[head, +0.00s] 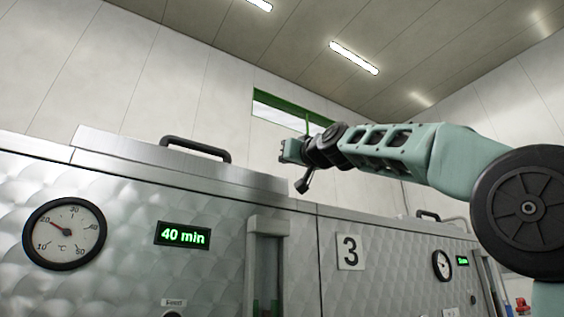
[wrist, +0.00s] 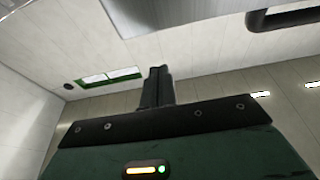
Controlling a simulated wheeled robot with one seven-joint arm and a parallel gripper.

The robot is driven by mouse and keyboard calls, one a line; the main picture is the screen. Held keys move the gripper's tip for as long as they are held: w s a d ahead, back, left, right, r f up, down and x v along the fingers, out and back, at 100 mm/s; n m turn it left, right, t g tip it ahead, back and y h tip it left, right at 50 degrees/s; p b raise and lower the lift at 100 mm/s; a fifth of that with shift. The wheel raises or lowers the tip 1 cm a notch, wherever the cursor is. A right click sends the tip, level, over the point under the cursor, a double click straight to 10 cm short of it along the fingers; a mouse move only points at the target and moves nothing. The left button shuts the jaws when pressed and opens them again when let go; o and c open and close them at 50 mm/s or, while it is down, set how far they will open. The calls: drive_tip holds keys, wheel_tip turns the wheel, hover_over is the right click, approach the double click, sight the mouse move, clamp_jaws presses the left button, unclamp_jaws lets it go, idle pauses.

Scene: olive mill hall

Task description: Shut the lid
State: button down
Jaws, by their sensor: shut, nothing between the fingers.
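A brushed-metal lid (head: 115,145) lies along the top of the near machine in the head view, with a black bar handle (head: 195,147) standing up from it. From this low angle I cannot tell whether it is fully down. My gripper (head: 283,150) is raised above the machine's right end, right of the handle and apart from it. In the wrist view my gripper (wrist: 159,72) has its fingers together and empty. That view also shows a black handle (wrist: 295,17) at the upper right and a metal surface (wrist: 165,12) at the top, neither touched by the fingers.
The near machine's front has a dial (head: 64,234) and a green display (head: 182,235) reading 40 min. A green-framed window (head: 285,112) is in the back wall. The air above the lid looks clear.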

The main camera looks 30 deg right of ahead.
drive_tip(key=s+f+b, duration=0.2)
drive_tip(key=s+f, duration=0.1)
drive_tip(key=s, duration=0.2)
drive_tip(key=w+a+r+g+y+p, duration=0.2)
drive_tip(key=w+a+r+g+p, duration=0.45)
drive_tip(key=p, duration=2.25)
drive_tip(key=s+a+r+g+h+p, duration=0.2)
drive_tip(key=s+r+g+p, duration=0.45)
drive_tip(key=p, duration=1.85)
drive_tip(key=p+x, duration=0.4)
drive_tip(key=x, duration=0.9)
drive_tip(key=shift+s+f+p, duration=0.2)
drive_tip(key=shift+s+p, duration=0.1)
